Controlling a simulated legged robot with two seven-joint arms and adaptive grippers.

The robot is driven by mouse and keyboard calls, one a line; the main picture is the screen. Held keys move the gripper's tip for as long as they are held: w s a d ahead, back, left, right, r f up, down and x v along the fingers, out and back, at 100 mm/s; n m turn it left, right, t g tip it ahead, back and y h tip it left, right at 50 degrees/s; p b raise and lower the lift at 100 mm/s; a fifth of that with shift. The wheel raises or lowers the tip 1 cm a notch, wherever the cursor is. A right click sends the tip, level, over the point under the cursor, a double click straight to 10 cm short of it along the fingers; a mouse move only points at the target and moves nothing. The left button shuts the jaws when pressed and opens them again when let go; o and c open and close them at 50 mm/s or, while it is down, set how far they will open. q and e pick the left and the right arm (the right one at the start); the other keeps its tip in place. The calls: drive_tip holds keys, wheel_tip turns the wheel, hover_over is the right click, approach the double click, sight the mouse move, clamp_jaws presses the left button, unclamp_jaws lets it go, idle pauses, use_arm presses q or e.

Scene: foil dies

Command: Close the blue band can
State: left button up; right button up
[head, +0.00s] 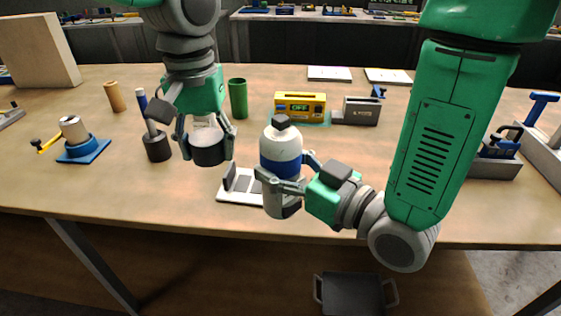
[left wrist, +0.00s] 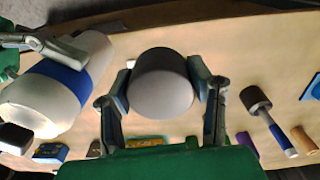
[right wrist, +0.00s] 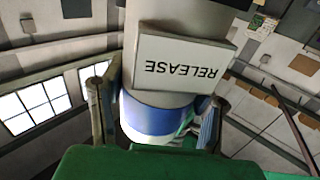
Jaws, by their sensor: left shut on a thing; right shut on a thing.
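The blue band can (head: 279,145), white with a blue band and a grey lower end, is upright in my right gripper (head: 284,184), which is shut on it above the table's front part. In the right wrist view the can's blue band (right wrist: 155,118) is between the fingers, beside a white plate marked RELEASE (right wrist: 182,60). My left gripper (head: 206,140) is shut on a dark grey cap-like cylinder (head: 208,155), left of the can and apart from it. The left wrist view shows this cylinder (left wrist: 163,82) between both fingers, with the can (left wrist: 45,100) to its left.
A white tray with dark pads (head: 228,194) lies below the can. Behind stand a green cylinder (head: 238,97), a yellow device reading OFF (head: 300,101) and a grey box (head: 360,110). A dark-headed mallet (head: 156,146) and a blue-based stand (head: 80,150) are at left.

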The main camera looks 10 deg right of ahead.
sight(280, 117)
use_arm(q)
drive_tip(key=shift+m, duration=0.4)
drive_tip(key=d+r, duration=0.3)
drive_tip(key=r, duration=0.1)
drive_tip(key=s+d+r, duration=0.1)
drive_tip(key=d+r, duration=0.3)
drive_tip(key=s+d+r, duration=0.1)
drive_tip(key=d+r, duration=0.3)
drive_tip(key=shift+s+r, duration=0.2)
drive_tip(key=shift+s+d, duration=0.1)
drive_tip(key=shift+d, duration=0.15)
drive_tip(key=shift+a, duration=0.15)
drive_tip(key=shift+f, duration=0.1)
drive_tip(key=shift+f, duration=1.95)
